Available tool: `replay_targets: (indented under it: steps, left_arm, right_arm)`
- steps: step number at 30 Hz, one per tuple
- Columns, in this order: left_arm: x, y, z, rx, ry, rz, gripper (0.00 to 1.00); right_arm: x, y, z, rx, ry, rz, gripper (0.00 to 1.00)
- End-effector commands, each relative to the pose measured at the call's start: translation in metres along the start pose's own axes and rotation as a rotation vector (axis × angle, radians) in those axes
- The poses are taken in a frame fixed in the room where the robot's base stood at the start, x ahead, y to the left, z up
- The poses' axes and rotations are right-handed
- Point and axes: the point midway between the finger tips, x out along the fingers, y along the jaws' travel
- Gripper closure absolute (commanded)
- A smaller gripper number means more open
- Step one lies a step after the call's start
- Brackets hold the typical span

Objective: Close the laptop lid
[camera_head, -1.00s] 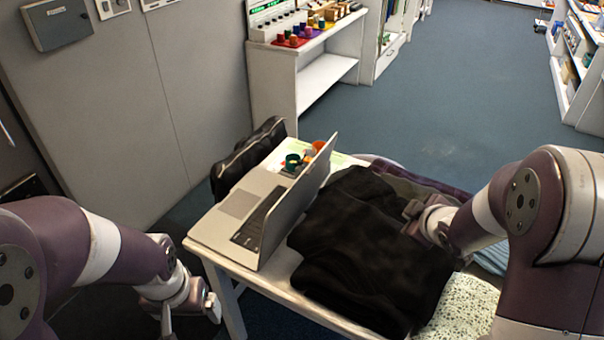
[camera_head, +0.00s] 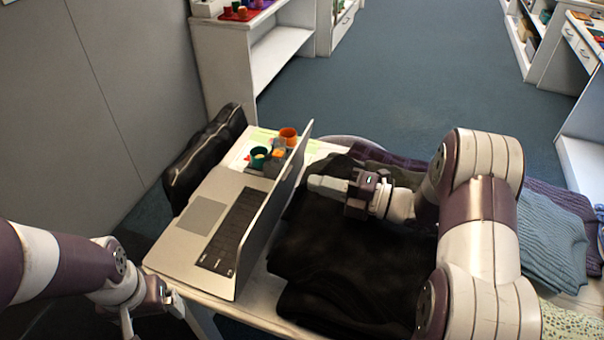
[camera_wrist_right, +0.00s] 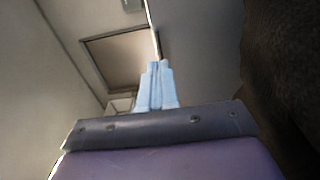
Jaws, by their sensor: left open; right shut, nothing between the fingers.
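The silver laptop (camera_head: 205,214) stands open on the white table, its keyboard side facing left. Its lid (camera_head: 272,213) is raised about upright along the right side of the base, its back facing right. My right gripper (camera_head: 312,183) is shut and empty, just right of the lid's far part, above the dark clothing. Whether it touches the lid I cannot tell. Its shut fingers (camera_wrist_right: 157,86) also show in the right wrist view. My left gripper (camera_head: 150,312) is open and empty at the lower left, beside the table's near left corner.
Black folded clothing (camera_head: 345,255) covers the table right of the laptop. A black bag (camera_head: 205,155) lies along the far left edge. A blue knit garment (camera_head: 540,235) lies further right.

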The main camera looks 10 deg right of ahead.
Motion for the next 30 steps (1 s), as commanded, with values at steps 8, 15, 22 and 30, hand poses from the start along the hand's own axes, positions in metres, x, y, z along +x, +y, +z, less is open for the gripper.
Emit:
replay_targets:
  steps: [8,15,22,30]
  left_arm:
    - [-0.011,0.000,-0.001,0.000,0.000,0.000,0.09]
    - [-0.011,0.000,-0.001,0.000,0.000,0.000,0.09]
    - [-0.012,0.000,-0.001,0.000,0.000,0.000,0.09]
    - [-0.024,0.000,-0.003,0.000,0.000,0.000,0.09]
  right_arm:
    - [0.037,0.001,0.000,0.000,0.000,-0.001,1.00]
    - [0.042,-0.001,0.000,0.000,-0.001,-0.001,1.00]
    - [0.042,0.000,0.000,0.000,-0.001,-0.003,1.00]
    - [0.063,0.011,0.000,-0.002,0.001,-0.075,1.00]
